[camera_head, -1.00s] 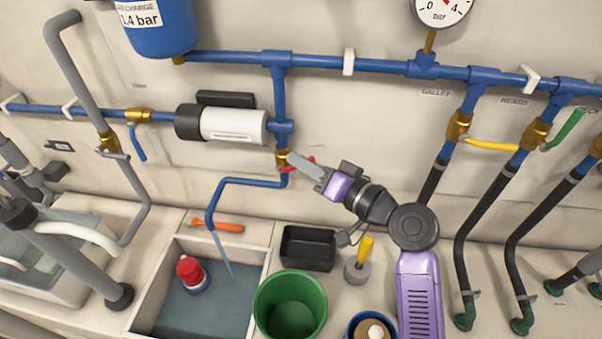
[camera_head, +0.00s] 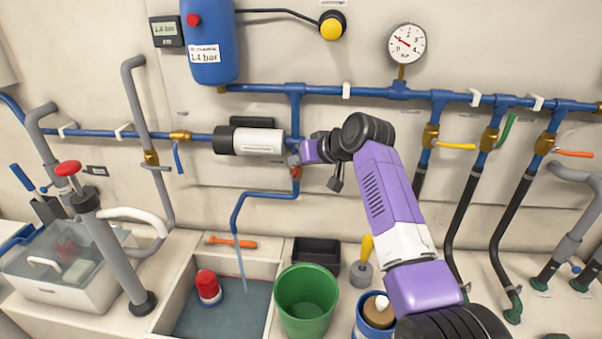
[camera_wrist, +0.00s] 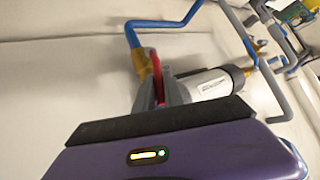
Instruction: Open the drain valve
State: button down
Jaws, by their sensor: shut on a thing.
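The drain valve (camera_head: 295,167) is a small brass valve on the blue pipe below the white pump, with a red lever. In the wrist view, its brass body (camera_wrist: 140,61) and red lever (camera_wrist: 156,78) show close up. My gripper (camera_head: 294,160) is at the valve, shut on the red lever. The gripper hides most of the lever in the head view, so its exact angle is hard to tell there. The blue drain pipe (camera_head: 262,194) bends left and down. A thin pale-blue streak (camera_head: 242,272) runs from its end into the sunken basin (camera_head: 185,300).
The white pump (camera_head: 258,141) is close above left of my gripper. Below stand a green bucket (camera_head: 305,325), a black tray (camera_head: 316,246) and a yellow-handled tool (camera_head: 366,246). Black hoses with valves (camera_head: 430,137) are at the right.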

jog(key=shift+a+r+n+h+p, duration=0.25)
jog(key=shift+a+n+h+p, duration=0.25)
jog(key=shift+h, duration=0.3)
jog(key=shift+a+f+h+p, duration=0.1)
jog(key=shift+a+h+p, duration=0.25)
jog(key=shift+h, duration=0.15)
jog(key=c, duration=1.4)
grip_release()
jog(key=shift+a, duration=0.1)
jog(key=shift+c, duration=0.2)
jog(key=b+v, duration=0.1)
jog(key=v, duration=0.6)
jog(key=shift+r, duration=0.3)
